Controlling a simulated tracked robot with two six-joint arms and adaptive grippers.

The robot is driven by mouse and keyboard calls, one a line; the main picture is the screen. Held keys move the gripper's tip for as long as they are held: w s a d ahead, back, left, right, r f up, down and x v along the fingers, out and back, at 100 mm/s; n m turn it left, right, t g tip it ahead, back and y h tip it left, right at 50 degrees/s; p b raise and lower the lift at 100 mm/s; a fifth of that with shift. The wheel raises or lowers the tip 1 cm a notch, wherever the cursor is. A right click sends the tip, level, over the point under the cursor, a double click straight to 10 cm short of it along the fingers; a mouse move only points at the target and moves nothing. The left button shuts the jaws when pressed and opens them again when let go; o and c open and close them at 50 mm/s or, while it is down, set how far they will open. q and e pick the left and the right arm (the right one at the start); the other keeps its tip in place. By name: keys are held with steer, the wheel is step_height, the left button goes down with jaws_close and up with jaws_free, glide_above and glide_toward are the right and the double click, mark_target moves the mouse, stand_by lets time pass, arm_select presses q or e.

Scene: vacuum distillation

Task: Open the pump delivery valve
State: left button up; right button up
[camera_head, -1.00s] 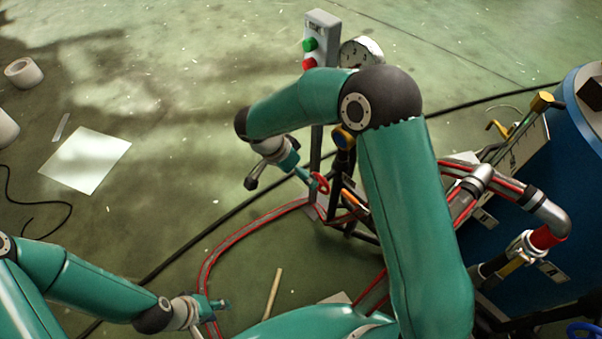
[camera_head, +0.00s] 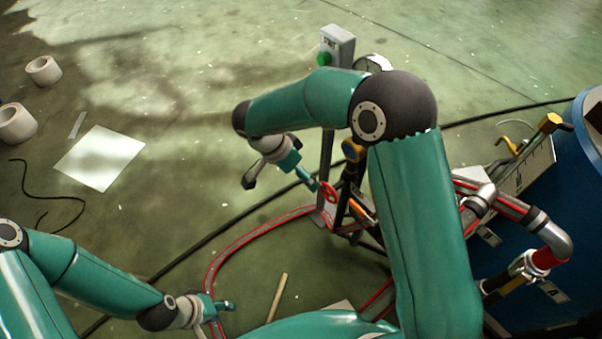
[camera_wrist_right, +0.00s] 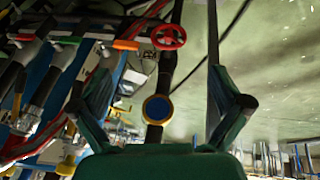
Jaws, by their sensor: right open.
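A small red handwheel (camera_head: 327,191) sits on the pipework near the foot of the post in the head view. It also shows upper middle in the right wrist view (camera_wrist_right: 168,37). No readable label shows whether it is the pump delivery valve. My right gripper (camera_head: 312,182) is beside the wheel in the head view.
A grey control box (camera_head: 337,46) with a green button tops the post, with a gauge (camera_head: 373,63) partly hidden by my right arm. A blue vessel (camera_head: 585,215) with pipes stands at right. A red-striped hose (camera_head: 225,255) and black cable cross the floor.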

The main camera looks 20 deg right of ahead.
steer(key=shift+b, duration=0.35)
stand_by(0.3)
steer(key=v, duration=1.2)
steer(key=shift+f, duration=0.1)
